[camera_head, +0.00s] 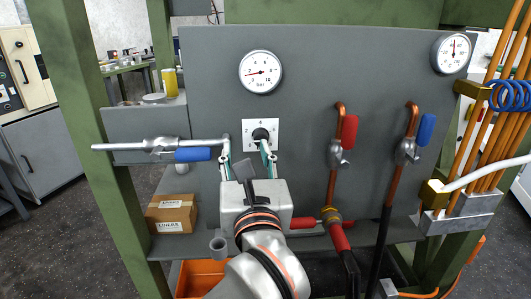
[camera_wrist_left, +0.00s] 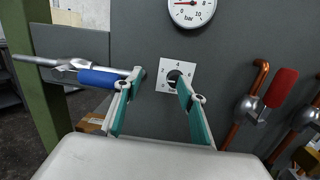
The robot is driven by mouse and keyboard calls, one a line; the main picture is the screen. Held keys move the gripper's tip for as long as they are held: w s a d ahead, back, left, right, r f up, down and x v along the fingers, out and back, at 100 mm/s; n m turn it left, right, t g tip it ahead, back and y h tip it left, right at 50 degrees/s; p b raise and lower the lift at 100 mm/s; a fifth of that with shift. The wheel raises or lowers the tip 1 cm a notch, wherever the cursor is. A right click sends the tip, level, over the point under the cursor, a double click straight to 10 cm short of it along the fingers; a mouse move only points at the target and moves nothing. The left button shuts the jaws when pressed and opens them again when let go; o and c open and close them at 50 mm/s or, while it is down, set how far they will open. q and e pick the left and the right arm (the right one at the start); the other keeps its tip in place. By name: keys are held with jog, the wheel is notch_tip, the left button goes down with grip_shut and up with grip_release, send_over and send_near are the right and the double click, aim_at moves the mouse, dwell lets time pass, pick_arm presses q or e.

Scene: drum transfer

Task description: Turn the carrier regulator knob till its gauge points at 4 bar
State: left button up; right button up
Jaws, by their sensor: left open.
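The carrier regulator knob (camera_head: 260,134) is black and round, on a white square scale plate (camera_head: 276,123) marked 2, 4 and 6. In the left wrist view the knob (camera_wrist_left: 174,76) is partly covered by a finger. The gauge (camera_head: 261,72) is above it. Its red needle points left, at the low end near 2; the exact reading is too small to tell. It is cut by the top edge of the left wrist view (camera_wrist_left: 192,11). My left gripper (camera_head: 245,148) is open in front of the panel. Its right finger overlaps the knob; contact cannot be told. My right gripper is out of view.
A blue-handled valve (camera_head: 194,154) on a horizontal pipe sits close left of the left gripper. Red-handled (camera_head: 349,132) and blue-handled (camera_head: 426,130) valves stand to the right. A second gauge (camera_head: 452,53) is at upper right. A cardboard box (camera_head: 172,213) rests at lower left.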

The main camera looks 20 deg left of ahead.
pick_arm(q)
jog(key=w+f+h+b, duration=0.2)
jog(key=w, duration=0.6)
jog(key=shift+w, duration=0.1)
jog(key=shift+c, duration=0.3)
jog(key=c, duration=1)
